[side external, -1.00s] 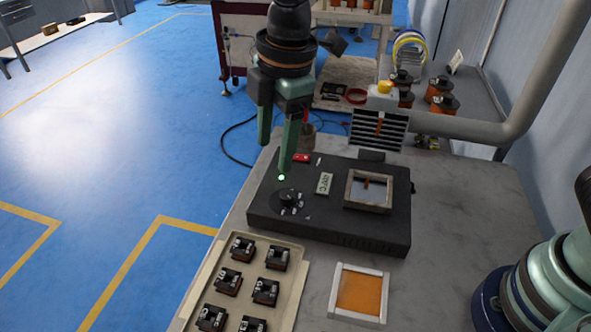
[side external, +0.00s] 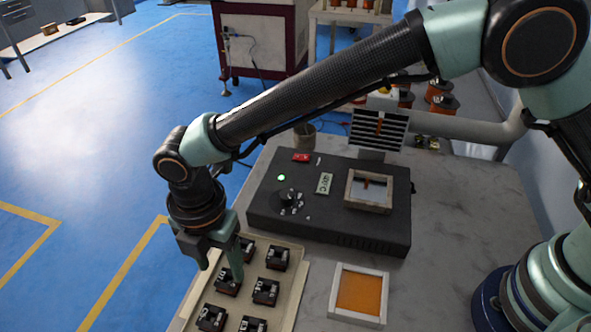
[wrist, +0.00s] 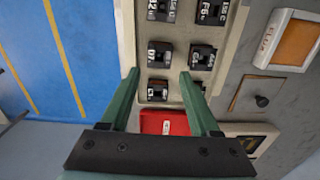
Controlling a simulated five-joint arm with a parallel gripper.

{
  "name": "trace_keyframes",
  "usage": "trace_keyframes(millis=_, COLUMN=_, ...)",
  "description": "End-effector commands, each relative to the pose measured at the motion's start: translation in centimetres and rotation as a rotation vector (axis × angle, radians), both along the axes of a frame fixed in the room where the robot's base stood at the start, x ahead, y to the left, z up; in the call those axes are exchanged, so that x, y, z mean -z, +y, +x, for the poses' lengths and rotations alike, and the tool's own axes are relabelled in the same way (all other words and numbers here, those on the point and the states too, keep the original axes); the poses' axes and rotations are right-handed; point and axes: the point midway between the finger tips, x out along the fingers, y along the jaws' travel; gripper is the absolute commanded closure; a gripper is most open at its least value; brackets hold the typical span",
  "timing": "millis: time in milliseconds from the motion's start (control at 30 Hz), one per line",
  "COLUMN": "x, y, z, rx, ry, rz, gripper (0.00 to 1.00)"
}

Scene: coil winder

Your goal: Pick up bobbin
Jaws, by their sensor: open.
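Several small black bobbins with white markings sit in rows in a beige tray (side external: 289,297) at the bottom of the side view. My gripper (side external: 221,272) is over the tray's left column, pointing down, its fingers spread and empty. One finger partly covers a left-column bobbin (side external: 226,285). In the wrist view, my gripper (wrist: 160,74) has its two green fingers apart, one on each side of the left column. A bobbin (wrist: 159,54) shows between and just beyond the fingertips, and another bobbin (wrist: 157,91) lies between the fingers. I cannot tell the height above them.
A black winder box (side external: 330,205) with a knob and a framed window stands behind the tray. A framed orange pad (side external: 361,295) lies right of the tray. A vented grey duct head (side external: 378,132) rises behind the box. A red item (wrist: 165,122) shows in the wrist view.

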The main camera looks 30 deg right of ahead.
Motion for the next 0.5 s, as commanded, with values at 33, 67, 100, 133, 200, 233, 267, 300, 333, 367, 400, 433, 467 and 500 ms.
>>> trace_keyframes(millis=33, x=0.3, y=0.0, z=0.0, rx=0.001, ry=0.0, rz=0.0, gripper=0.38)
trace_keyframes(millis=67, x=0.4, y=0.0, z=0.0, rx=0.001, ry=0.0, rz=0.0, gripper=0.38)
trace_keyframes(millis=100, x=0.7, y=-0.1, z=0.1, rx=0.001, ry=0.001, rz=-0.001, gripper=0.38)
trace_keyframes(millis=133, x=1.0, y=-0.1, z=0.1, rx=0.001, ry=0.001, rz=-0.001, gripper=0.38)
trace_keyframes(millis=200, x=1.8, y=-0.2, z=0.2, rx=0.002, ry=0.001, rz=-0.001, gripper=0.38)
trace_keyframes(millis=233, x=2.3, y=-0.3, z=0.3, rx=0.002, ry=0.002, rz=-0.002, gripper=0.38)
trace_keyframes(millis=267, x=2.8, y=-0.4, z=0.3, rx=0.001, ry=0.002, rz=-0.003, gripper=0.38)
trace_keyframes(millis=300, x=3.4, y=-0.4, z=0.4, rx=0.001, ry=0.002, rz=-0.002, gripper=0.38)
trace_keyframes(millis=333, x=3.8, y=-0.4, z=0.5, rx=0.001, ry=0.002, rz=-0.002, gripper=0.38)
trace_keyframes(millis=367, x=4.2, y=-0.4, z=0.4, rx=0.001, ry=0.002, rz=-0.002, gripper=0.38)
trace_keyframes(millis=400, x=4.6, y=-0.4, z=0.4, rx=0.001, ry=0.001, rz=-0.001, gripper=0.38)
trace_keyframes(millis=433, x=4.9, y=-0.4, z=0.5, rx=0.001, ry=0.001, rz=-0.001, gripper=0.38)
trace_keyframes(millis=467, x=5.2, y=-0.4, z=0.4, rx=0.001, ry=0.001, rz=-0.001, gripper=0.38)
trace_keyframes(millis=500, x=5.4, y=-0.4, z=0.4, rx=0.001, ry=0.001, rz=-0.001, gripper=0.38)
